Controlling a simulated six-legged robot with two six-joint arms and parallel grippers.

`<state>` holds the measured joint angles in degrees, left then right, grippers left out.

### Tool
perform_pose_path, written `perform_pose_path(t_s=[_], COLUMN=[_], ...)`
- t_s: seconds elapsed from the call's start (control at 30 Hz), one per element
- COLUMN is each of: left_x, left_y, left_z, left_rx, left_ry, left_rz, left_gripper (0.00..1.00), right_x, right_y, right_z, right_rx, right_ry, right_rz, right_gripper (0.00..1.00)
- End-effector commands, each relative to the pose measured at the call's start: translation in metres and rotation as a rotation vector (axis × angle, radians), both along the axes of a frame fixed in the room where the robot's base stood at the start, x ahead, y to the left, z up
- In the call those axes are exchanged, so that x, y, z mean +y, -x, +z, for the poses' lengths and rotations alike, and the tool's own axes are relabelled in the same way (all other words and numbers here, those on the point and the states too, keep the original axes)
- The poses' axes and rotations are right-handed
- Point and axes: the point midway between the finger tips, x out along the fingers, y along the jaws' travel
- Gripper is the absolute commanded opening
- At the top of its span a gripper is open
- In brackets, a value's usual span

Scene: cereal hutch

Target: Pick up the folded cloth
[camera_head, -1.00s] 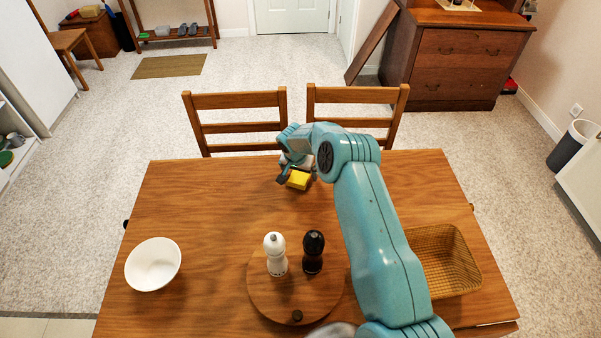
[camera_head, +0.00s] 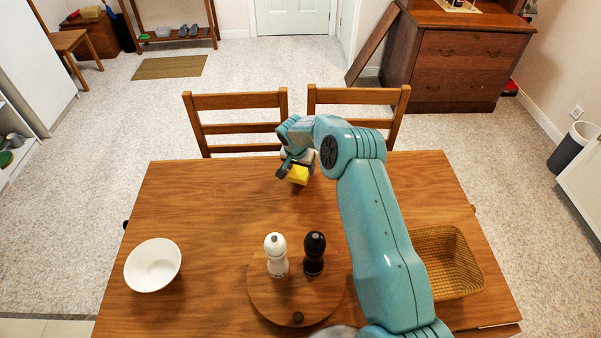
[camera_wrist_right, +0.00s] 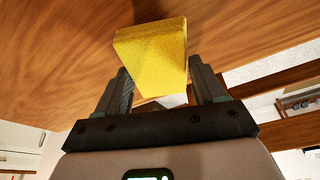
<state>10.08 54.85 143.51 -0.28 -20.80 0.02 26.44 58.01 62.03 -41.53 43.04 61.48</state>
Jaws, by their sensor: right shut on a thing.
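The folded cloth (camera_head: 299,175) is a small yellow block-like bundle near the far edge of the table, in front of the chairs. My right gripper (camera_head: 296,169) reaches over the table and is shut on it. In the right wrist view, the yellow cloth (camera_wrist_right: 152,52) sits between the two dark fingers of my right gripper (camera_wrist_right: 165,84) and sticks out past their tips. It looks slightly above the wood, though the exact gap is hard to tell. My left gripper is not in view.
A round board (camera_head: 270,300) carries a white mill (camera_head: 276,257) and a black mill (camera_head: 314,254). A white bowl (camera_head: 153,265) stands at the left and a wicker basket (camera_head: 462,286) at the right. Two chairs (camera_head: 236,100) line the far edge. The table's left middle is clear.

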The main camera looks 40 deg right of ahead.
Motion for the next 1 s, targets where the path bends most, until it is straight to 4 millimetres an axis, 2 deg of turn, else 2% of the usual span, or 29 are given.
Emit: perform_pose_path(t_s=[0.3, 0.5, 0.7, 1.0], left_x=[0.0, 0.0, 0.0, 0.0], left_y=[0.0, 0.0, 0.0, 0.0], left_z=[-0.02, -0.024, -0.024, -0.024], left_rx=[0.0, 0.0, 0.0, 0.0], left_ry=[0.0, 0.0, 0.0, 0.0], left_rz=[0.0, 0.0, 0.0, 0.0], left_gripper=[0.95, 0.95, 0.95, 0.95], right_x=[-0.001, 0.0, -0.001, -0.001], right_y=[-0.002, -0.001, -0.001, 0.0], right_z=[0.1, 0.147, 0.168, 0.17], right_rx=[-0.007, -0.005, -0.002, 0.0], right_ry=[0.003, 0.002, 0.001, 0.001], right_rz=[0.001, 0.0, -0.001, 0.0], right_gripper=[0.4, 0.4, 0.4, 0.4])
